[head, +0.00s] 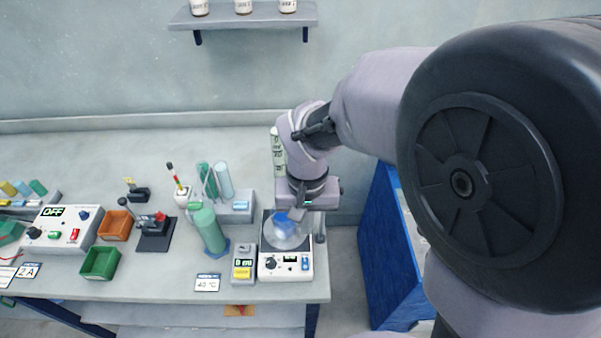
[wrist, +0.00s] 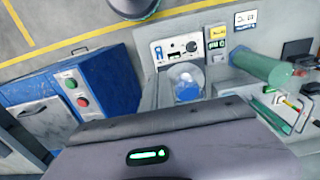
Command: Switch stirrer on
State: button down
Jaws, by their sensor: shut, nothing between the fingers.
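The stirrer (head: 286,277) is a white box with a dark top plate at the front right of the bench. Its front panel has a black knob (head: 271,263), a small lit display (head: 290,259) and a blue-and-white switch (head: 305,264). A glass vessel with blue contents (head: 284,228) stands on its plate. The stirrer also shows in the wrist view (wrist: 168,57), with the vessel (wrist: 186,88) beside its panel. My gripper (head: 298,211) is shut and empty above the back of the stirrer, behind its front panel. In the wrist view its housing fills the bottom and the fingertips are hidden.
A small grey unit with a yellow label (head: 243,264) stands close left of the stirrer. A green cylinder (head: 209,231) stands behind it. A temperature card (head: 207,283) lies at the front edge. A blue cabinet (head: 385,250) stands right of the bench.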

aim_at(305, 260)
jog(key=shift+f, duration=0.1)
notch_tip(305, 260, down, 14)
jog(key=b, duration=0.5)
